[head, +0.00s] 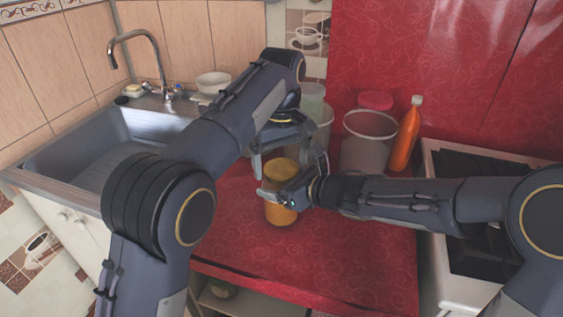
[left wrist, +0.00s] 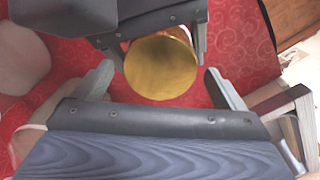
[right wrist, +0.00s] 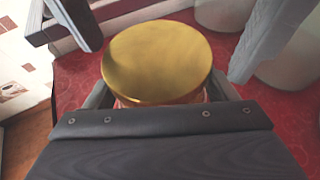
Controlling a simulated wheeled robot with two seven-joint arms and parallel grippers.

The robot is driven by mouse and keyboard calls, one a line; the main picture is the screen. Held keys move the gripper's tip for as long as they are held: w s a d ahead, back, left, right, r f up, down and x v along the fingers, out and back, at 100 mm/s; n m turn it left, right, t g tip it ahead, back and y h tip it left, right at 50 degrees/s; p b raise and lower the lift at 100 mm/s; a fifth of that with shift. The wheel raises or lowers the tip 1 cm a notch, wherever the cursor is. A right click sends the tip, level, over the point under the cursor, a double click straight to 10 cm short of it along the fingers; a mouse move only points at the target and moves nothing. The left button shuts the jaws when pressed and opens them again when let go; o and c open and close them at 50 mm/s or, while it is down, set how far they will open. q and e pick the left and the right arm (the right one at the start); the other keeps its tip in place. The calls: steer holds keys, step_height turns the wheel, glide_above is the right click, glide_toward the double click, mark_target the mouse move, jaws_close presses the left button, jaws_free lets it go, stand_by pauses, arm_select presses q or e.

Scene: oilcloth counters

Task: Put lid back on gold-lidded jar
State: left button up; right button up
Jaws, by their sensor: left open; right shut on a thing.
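The jar (head: 280,213) stands on the red counter (head: 350,255) with orange-yellow contents. Its gold lid (head: 279,168) sits on top, looking level; whether it is fully seated I cannot tell. The lid shows from above in the left wrist view (left wrist: 160,68) and large in the right wrist view (right wrist: 157,60), with a strip of jar under its rim. My right gripper (head: 277,197) is shut on the jar below the lid. My left gripper (head: 281,158) is open above the lid, its fingers apart on either side and not touching it.
Behind the jar are a large translucent container (head: 368,145), an orange bottle (head: 406,137) and a pink lid (head: 375,100). A sink (head: 80,160) is at left, with a white bowl (head: 213,83) behind it. A stove (head: 432,240) is at right. The counter's front is clear.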

arm_select(q)
steer(key=shift+f, duration=0.35)
steer(key=c, duration=1)
steer(key=m, duration=0.3)
steer(key=o, duration=1.1)
